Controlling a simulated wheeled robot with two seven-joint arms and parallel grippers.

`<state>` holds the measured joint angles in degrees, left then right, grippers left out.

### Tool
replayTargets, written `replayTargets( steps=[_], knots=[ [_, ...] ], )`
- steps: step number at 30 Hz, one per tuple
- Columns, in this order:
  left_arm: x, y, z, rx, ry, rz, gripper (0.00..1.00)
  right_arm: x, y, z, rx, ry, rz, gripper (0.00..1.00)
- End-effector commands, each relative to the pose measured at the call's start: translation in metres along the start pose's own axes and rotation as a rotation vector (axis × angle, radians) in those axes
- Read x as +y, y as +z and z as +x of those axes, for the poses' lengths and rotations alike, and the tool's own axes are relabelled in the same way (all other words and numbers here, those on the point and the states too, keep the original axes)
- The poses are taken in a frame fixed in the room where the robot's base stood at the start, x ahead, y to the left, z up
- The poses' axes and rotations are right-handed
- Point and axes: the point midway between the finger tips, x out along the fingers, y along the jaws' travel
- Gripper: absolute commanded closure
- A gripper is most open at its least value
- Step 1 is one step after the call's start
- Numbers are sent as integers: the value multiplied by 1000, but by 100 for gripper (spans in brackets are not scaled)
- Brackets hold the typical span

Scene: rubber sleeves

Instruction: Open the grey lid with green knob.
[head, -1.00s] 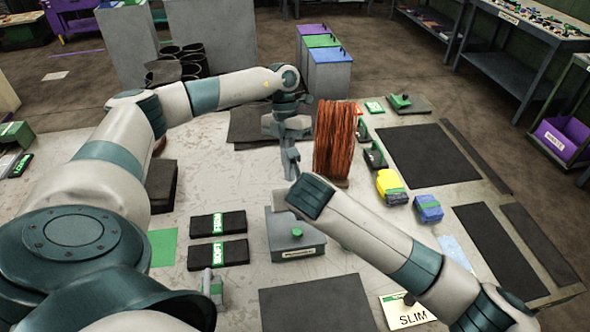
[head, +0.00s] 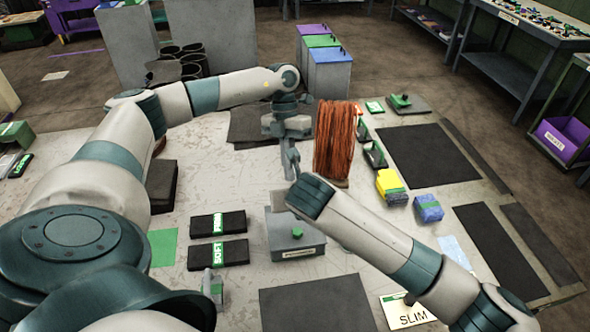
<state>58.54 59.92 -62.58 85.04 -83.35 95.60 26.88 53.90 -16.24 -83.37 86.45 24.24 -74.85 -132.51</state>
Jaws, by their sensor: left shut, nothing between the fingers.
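The grey lid (head: 280,240) with its green knob (head: 297,232) sits flat and closed on a low grey box with a white label on its front, near the middle of the table.
A coil of orange-brown wire (head: 335,143) stands behind the box. Black packs with green labels (head: 218,254) lie to its left. A yellow block (head: 389,183) and a blue block (head: 428,208) are to the right. A dark mat (head: 315,305) lies in front.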

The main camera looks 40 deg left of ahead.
Motion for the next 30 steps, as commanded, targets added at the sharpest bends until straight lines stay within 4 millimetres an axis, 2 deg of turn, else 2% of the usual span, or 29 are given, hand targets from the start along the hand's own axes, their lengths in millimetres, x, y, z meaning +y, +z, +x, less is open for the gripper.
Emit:
replayTargets(
  steps=[7, 8, 12, 13, 23, 30],
  knots=[
    [0, 0, 0, 0, 0, 0, 100, 0, 0, 0, 0, 0, 0, 100],
    [0, 0, 0, 0, 0, 0, 97, 0, 0, 0, 0, 0, 0, 100],
    [0, 0, 0, 0, 0, 0, 64, 0, 0, 0, 0, 0, 0, 100],
    [0, 0, 0, 0, 0, 0, 59, 0, 0, 0, 0, 0, 0, 100],
    [0, 0, -1, 0, 0, 0, 59, 0, 0, 0, 0, 0, 0, 100],
    [0, 1, -16, -3, 0, 0, 59, 0, 0, 0, 0, 0, 0, 100]
  ],
)
